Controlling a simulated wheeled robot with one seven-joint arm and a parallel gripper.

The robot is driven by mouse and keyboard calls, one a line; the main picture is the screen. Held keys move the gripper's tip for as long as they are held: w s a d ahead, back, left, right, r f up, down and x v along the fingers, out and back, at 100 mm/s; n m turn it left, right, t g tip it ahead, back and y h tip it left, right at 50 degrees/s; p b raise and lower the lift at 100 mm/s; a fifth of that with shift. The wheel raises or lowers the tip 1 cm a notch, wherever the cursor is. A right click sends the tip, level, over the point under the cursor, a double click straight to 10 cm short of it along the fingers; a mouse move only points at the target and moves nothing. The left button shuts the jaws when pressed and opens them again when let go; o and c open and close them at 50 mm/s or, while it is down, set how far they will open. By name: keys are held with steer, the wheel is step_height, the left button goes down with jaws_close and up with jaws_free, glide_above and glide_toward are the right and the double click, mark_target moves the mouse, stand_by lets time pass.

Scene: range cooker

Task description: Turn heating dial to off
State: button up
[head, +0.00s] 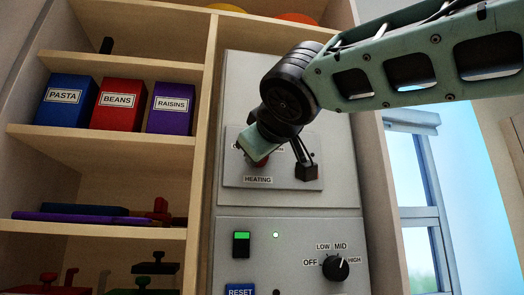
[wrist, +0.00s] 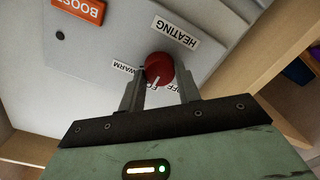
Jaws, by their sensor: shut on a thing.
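The red round heating dial (wrist: 160,67) sits on a grey panel, beside its HEATING label (wrist: 176,31). In the wrist view, upside down, WARM (wrist: 124,68) is on the left, and the ECO and OFF lettering is partly hidden by the dial and fingers. The dial's white mark points down towards the ECO lettering. My gripper (wrist: 161,75) is shut on the dial, with one finger on each side of it. In the head view, my gripper (head: 264,156) covers most of the dial and the labels above it.
An orange BOOST block (wrist: 80,9) is on the same panel. Below the panel are a black LOW-MID-HIGH knob (head: 336,268), a green switch (head: 241,244) and a blue RESET label (head: 241,291). Wooden shelves (head: 120,140) with boxes stand left; a window (head: 413,190) is right.

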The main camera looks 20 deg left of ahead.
steer(key=n+p, duration=0.1)
steer(key=n, duration=0.4)
steer(key=n+p, duration=0.1)
steer(key=n, duration=0.5)
steer(key=shift+s+a+f+h, duration=0.1)
steer(key=shift+a+f+h, duration=0.05)
steer(key=shift+h, duration=0.25)
steer(key=shift+n, duration=0.3)
steer(key=o, duration=1)
steer(key=shift+s, duration=0.1)
steer(key=b+v, duration=0.2)
steer(key=v, duration=0.3)
steer(key=b+v, duration=0.2)
steer(key=v, duration=0.4)
steer(key=f+b+v, duration=0.1)
steer(key=b+v, duration=0.1)
steer(key=v, duration=0.4)
steer(key=shift+s+b, duration=0.15)
steer(key=shift+b, duration=0.2)
